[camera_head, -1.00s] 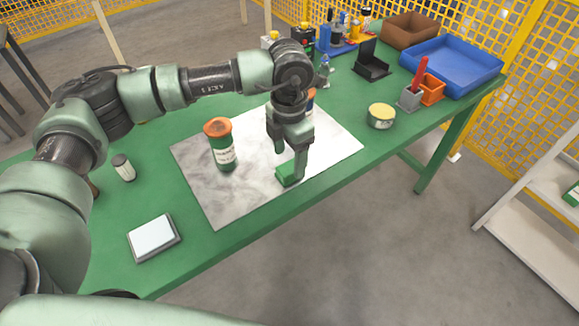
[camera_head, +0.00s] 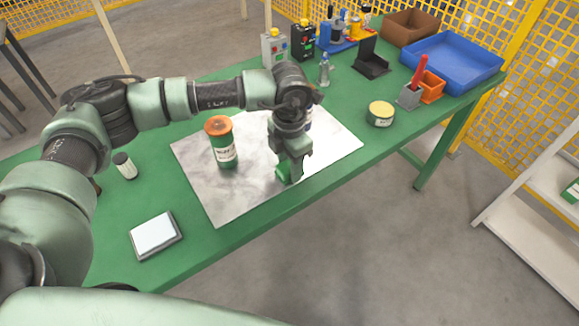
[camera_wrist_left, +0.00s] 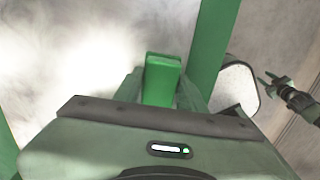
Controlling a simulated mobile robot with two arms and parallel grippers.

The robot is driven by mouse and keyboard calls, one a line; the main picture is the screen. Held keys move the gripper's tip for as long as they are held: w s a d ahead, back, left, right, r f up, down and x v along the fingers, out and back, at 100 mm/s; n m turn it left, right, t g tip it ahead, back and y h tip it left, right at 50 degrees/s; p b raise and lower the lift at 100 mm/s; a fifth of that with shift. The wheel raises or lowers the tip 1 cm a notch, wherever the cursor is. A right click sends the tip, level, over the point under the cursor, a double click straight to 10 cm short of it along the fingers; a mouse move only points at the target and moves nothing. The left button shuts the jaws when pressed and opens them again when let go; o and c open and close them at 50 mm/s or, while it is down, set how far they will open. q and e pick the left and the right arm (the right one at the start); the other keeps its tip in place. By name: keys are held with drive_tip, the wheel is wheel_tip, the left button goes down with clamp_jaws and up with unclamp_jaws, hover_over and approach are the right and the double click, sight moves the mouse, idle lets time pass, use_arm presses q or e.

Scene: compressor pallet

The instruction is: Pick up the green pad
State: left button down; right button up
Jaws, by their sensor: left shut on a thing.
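The green pad (camera_head: 283,173) is a small green block on the grey metallic sheet on the green table, near the sheet's front edge. My left gripper (camera_head: 290,174) points down over it and is shut on it; the fingers hide part of the pad in the head view. In the left wrist view the pad (camera_wrist_left: 161,79) stands out between the fingers of my left gripper (camera_wrist_left: 162,92). I cannot tell whether the pad still touches the sheet. My right gripper is not clearly visible in the head view.
A green canister with an orange lid (camera_head: 221,141) stands just left of the gripper. A round yellow-topped tin (camera_head: 380,113) is to the right, a white-topped scale (camera_head: 155,234) at front left. A blue tray (camera_head: 452,62) and a brown bin (camera_head: 409,27) stand at the back right.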

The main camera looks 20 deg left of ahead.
sight(289, 165)
use_arm(q)
drive_tip(key=shift+r, duration=0.65)
wheel_tip(289, 165, up, 19)
drive_tip(key=b, duration=0.2)
drive_tip(key=shift+f, duration=0.15)
drive_tip(key=c, duration=1.5)
unclamp_jaws()
drive_tip(key=c, duration=0.5)
